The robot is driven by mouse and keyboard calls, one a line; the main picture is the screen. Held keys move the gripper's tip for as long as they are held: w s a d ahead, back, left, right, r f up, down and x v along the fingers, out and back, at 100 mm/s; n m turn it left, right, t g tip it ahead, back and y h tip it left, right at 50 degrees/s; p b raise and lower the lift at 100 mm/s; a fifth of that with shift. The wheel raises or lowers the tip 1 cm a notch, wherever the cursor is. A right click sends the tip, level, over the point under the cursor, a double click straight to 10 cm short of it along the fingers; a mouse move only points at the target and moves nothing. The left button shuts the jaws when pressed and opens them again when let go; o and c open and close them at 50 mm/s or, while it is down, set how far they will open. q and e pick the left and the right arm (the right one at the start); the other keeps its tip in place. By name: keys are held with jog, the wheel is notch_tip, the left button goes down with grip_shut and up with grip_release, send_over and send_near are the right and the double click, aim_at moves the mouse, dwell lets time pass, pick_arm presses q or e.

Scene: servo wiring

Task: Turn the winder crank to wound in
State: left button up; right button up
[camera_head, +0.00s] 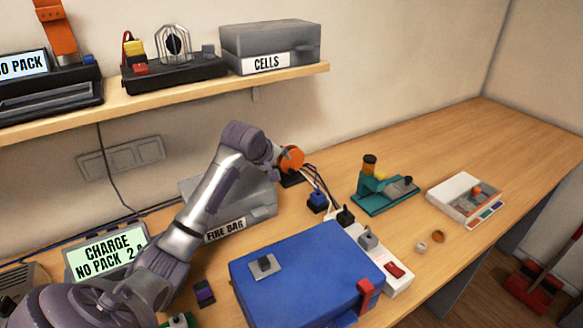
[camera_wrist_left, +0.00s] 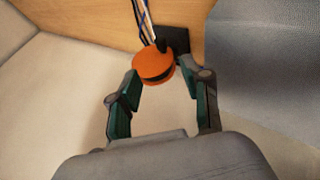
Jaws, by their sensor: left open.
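A separate crank handle cannot be made out. My right gripper is not in view.
A grey fire bag (camera_head: 252,199) lies under my left arm. A blue case (camera_head: 300,270) is in front, with a white power strip (camera_head: 397,281) beside it. A teal fixture (camera_head: 384,196) and white tray (camera_head: 450,195) stand right. The shelf (camera_head: 200,92) overhangs behind.

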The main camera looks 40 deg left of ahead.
aim_at(292, 173)
pick_arm(q)
jog(key=x, duration=1.1)
jog(key=shift+w+f+p, duration=0.1)
jog(key=shift+f+p, duration=0.1)
jog(key=shift+p, duration=0.2)
jog(key=shift+w+a+f, duration=0.1)
jog(key=shift+w+f, duration=0.35)
jog(key=shift+f, duration=0.05)
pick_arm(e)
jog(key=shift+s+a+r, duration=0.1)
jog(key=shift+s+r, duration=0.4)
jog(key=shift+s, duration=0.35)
pick_arm(q)
grip_shut()
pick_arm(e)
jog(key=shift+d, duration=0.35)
